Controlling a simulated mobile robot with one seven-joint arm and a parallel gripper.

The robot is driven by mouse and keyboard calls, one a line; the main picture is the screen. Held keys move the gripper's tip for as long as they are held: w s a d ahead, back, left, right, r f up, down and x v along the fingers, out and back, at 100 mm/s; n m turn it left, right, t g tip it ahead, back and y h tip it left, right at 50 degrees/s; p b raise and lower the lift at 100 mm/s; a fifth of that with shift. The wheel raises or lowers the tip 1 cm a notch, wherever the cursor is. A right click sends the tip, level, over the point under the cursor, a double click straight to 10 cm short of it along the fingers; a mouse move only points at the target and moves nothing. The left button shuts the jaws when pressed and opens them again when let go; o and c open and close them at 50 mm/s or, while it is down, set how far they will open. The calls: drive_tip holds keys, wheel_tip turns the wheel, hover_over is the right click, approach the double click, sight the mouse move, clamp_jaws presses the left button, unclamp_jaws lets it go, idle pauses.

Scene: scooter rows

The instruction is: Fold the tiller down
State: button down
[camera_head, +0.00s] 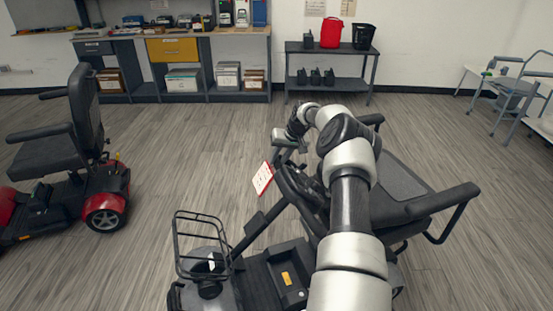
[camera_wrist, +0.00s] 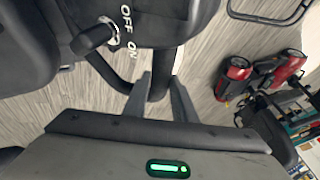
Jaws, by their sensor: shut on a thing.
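The dark scooter's tiller (camera_head: 262,222) slants from the front deck up toward the seat, with its console (camera_head: 298,184) at the upper end. A red-and-white card hangs beside it. My gripper (camera_wrist: 163,82) is at the tiller's upper end, its two grey fingers shut on a black bar of the tiller (camera_wrist: 159,86). In the head view, the hand is above the console and the fingertips are hard to make out. The wrist view shows the console (camera_wrist: 150,20) close by, with a key switch marked OFF and ON. My arm hides part of the console and seat.
The scooter's padded seat (camera_head: 395,185) and armrest (camera_head: 440,203) are right of my arm. A wire basket (camera_head: 201,244) is at its front. A red scooter (camera_head: 82,165) stands to the left, with clear floor between. Shelves line the back wall.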

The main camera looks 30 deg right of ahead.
drive_tip(key=shift+r, duration=0.1)
drive_tip(key=c, duration=1.5)
unclamp_jaws()
drive_tip(key=shift+o, duration=0.2)
drive_tip(key=p+v, duration=0.2)
drive_tip(key=v, duration=1.5)
drive_tip(key=shift+s, duration=0.2)
drive_tip(key=shift+r, duration=0.1)
